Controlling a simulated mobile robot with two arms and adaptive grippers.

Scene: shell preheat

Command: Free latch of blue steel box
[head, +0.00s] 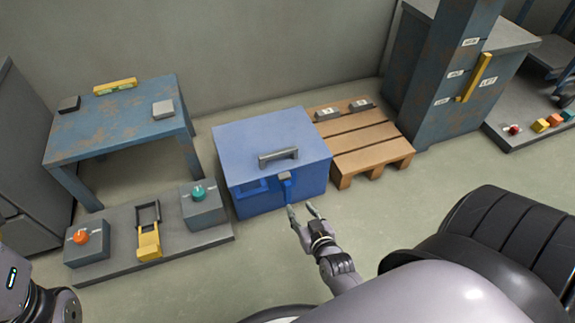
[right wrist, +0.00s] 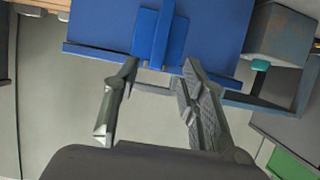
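The blue steel box (head: 270,150) stands on the floor in the middle of the head view, its lid shut, with a grey handle (head: 278,157) on top. Its latch (head: 287,186) is a blue strap with a grey catch on the front face; the strap also shows in the right wrist view (right wrist: 160,35). My right gripper (head: 303,208) is open and empty just in front of the latch. In the right wrist view its fingers (right wrist: 150,105) are spread apart, with the strap beyond and between them. I see no contact. My left arm shows at the lower left, but its gripper is out of view.
A wooden pallet (head: 368,142) touches or nearly touches the box's right side. A low grey platform (head: 118,262) with an orange-knob unit, a yellow lever and a teal-knob unit (head: 203,208) lies to the left. A blue table (head: 120,125) stands behind it. Floor in front is clear.

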